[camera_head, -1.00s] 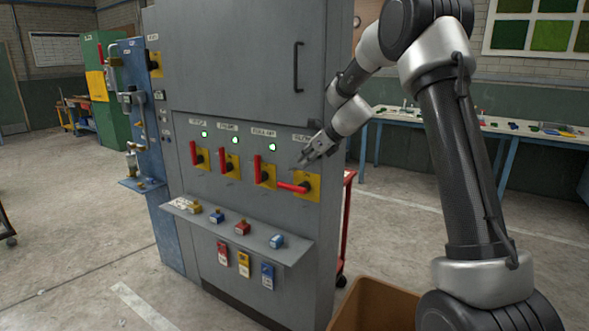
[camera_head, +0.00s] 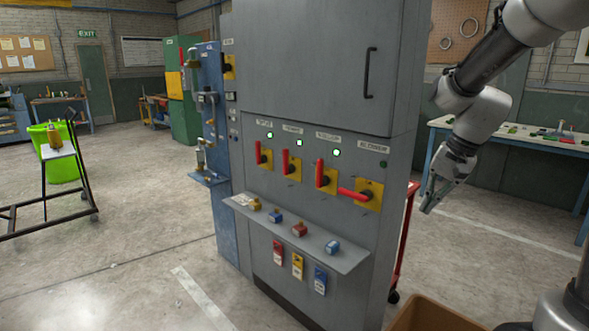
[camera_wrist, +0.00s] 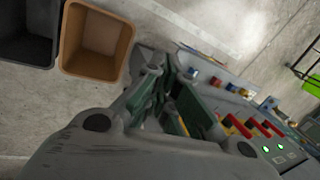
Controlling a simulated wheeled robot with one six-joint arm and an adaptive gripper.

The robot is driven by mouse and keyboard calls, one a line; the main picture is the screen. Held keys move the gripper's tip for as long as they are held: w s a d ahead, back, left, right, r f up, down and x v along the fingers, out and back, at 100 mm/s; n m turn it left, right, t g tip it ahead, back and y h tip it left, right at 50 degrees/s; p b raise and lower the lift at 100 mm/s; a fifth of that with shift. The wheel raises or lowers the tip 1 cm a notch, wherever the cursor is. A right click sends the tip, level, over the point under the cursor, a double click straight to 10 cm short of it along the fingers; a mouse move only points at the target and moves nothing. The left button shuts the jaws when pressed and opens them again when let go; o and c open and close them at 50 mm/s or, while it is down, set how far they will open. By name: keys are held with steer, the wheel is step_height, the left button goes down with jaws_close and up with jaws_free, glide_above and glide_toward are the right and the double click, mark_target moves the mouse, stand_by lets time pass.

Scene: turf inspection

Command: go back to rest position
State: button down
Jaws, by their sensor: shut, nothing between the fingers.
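My gripper (camera_head: 428,203) is shut and empty, in free air to the right of the grey switch cabinet (camera_head: 300,60). It points downward and touches nothing in the head view. The gripper also shows in the wrist view (camera_wrist: 170,85), with the cabinet's switch panel beyond it at lower right. The cabinet has several red-handled switches on yellow plates. The rightmost, the blower switch (camera_head: 362,195), has its handle lying nearly sideways. The other handles stand upright, with green lamps lit above them; the blower lamp looks dark.
A shelf (camera_head: 300,240) with several small padlocks juts from the cabinet front, tags hanging below. A brown bin (camera_head: 430,318) stands on the floor at lower right; a dark bin (camera_wrist: 28,35) shows beside it. A workbench (camera_head: 530,138) runs behind. Open floor lies to the left.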

steer(key=s+d+r+n+t+h, duration=0.1)
steer(key=s+d+r+n, duration=0.1)
steer(key=s, duration=0.8)
steer(key=s+d+r+n+t+h, duration=0.1)
steer(key=s+r+n, duration=0.3)
steer(key=s, duration=0.7)
steer(key=shift+d+n+t+h, duration=0.4)
steer(key=shift+d+n+h, duration=0.1)
steer(key=shift+n, duration=0.1)
